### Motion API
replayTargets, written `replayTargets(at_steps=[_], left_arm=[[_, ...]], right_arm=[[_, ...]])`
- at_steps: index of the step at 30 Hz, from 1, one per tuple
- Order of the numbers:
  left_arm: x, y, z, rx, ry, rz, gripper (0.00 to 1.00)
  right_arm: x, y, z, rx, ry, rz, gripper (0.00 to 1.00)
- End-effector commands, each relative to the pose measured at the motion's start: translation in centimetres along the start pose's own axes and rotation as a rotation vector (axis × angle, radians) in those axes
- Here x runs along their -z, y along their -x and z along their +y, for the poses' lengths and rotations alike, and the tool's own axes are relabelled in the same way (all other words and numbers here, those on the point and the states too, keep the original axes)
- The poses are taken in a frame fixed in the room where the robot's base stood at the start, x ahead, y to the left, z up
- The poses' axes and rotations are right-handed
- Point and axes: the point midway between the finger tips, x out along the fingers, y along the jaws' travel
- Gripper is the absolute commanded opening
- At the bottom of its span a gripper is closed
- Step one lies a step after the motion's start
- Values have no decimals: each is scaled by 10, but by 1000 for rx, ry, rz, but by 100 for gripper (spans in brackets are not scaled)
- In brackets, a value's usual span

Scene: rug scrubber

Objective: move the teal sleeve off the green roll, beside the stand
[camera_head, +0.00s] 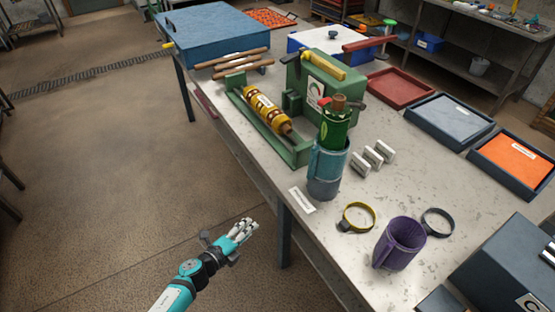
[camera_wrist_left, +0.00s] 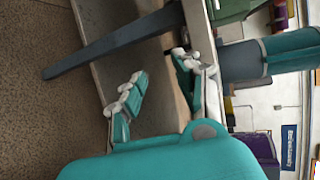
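The teal sleeve (camera_head: 330,160) is around the lower part of the upright green roll (camera_head: 335,128) on the workbench. A grey-blue stand (camera_head: 323,188) is below the sleeve. In the left wrist view, the teal sleeve (camera_wrist_left: 292,42) and grey stand (camera_wrist_left: 240,62) appear sideways at the right. My left gripper (camera_head: 243,231) is off the bench's near-left edge, left of and lower in the picture than the sleeve, touching nothing. In the left wrist view its fingers (camera_wrist_left: 160,88) are apart with nothing between them. My right gripper is out of view.
A purple mug-like cup (camera_head: 399,243), a yellow ring (camera_head: 358,217) and a dark ring (camera_head: 438,222) lie right of the stand. Small grey blocks (camera_head: 373,156) sit behind them. A green machine (camera_head: 318,82) and yellow roller (camera_head: 267,108) are farther back. A white label (camera_head: 302,200) is near the bench edge.

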Motion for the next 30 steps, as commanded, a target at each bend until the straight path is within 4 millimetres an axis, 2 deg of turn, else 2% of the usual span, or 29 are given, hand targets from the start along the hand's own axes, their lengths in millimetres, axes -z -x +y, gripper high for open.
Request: replayTargets(at_steps=[1,3,6,9,10,12,16,23,30], left_arm=[[-1,-6,-46,62,-154,45,33],[4,-11,-100,142,-398,110,33],[15,-11,-170,243,-775,189,33],[24,-6,-222,312,-1140,243,33],[26,-4,-233,323,-1230,254,33],[28,0,-250,340,-1396,272,33],[30,2,-264,348,-1556,285,33],[35,-10,-265,349,-1576,285,33],[46,-36,-265,348,-1573,285,33]], right_arm=[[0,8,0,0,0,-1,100],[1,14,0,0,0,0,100],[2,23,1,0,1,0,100],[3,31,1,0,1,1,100],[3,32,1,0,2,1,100],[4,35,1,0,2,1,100],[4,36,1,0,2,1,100],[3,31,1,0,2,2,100],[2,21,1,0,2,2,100]])
